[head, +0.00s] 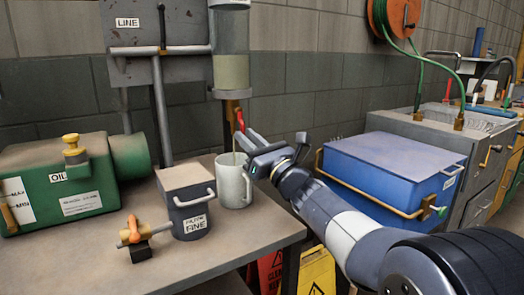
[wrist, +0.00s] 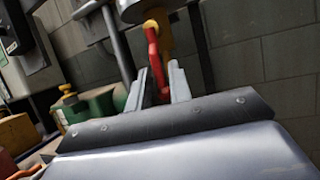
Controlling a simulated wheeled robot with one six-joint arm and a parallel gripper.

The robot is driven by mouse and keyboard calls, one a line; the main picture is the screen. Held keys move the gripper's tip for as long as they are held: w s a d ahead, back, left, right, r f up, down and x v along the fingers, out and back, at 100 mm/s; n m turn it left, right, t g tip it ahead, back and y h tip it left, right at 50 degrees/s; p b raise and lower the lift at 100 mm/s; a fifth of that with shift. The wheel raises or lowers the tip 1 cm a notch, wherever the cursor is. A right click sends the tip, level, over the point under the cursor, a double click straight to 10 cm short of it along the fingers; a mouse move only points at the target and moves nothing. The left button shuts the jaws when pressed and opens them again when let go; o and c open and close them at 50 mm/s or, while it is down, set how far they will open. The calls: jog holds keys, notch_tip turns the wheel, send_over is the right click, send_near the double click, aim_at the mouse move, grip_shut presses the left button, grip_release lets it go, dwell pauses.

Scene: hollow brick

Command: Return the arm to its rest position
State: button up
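My gripper (head: 243,138) is at the end of my outstretched arm, just above and right of a pale mug (head: 233,185). Its two fingers stand apart in the wrist view (wrist: 158,85). The lower end of a red lever (wrist: 154,55) shows between the fingertips, with a dark gap beside it; I cannot tell whether they touch. The lever (head: 240,118) hangs from a brass valve under a cylindrical tank (head: 231,70) on the wall. The mug stands upright on the table (head: 240,238) below the valve.
A small valve fitting (head: 135,238) and a green oil tank (head: 60,185) are further left. A blue box (head: 390,170) with a brass rail is right of my arm.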

jog(key=x, duration=0.3)
jog(key=shift+s+a+r+m+p, duration=0.1)
jog(key=shift+s+m+p, duration=0.15)
jog(key=shift+m+p, duration=0.65)
jog(key=shift+a+m+t+h+p, duration=0.1)
jog(key=shift+m+t+h+p, duration=0.2)
jog(key=shift+t+h+p, duration=0.15)
jog(key=shift+f, duration=0.25)
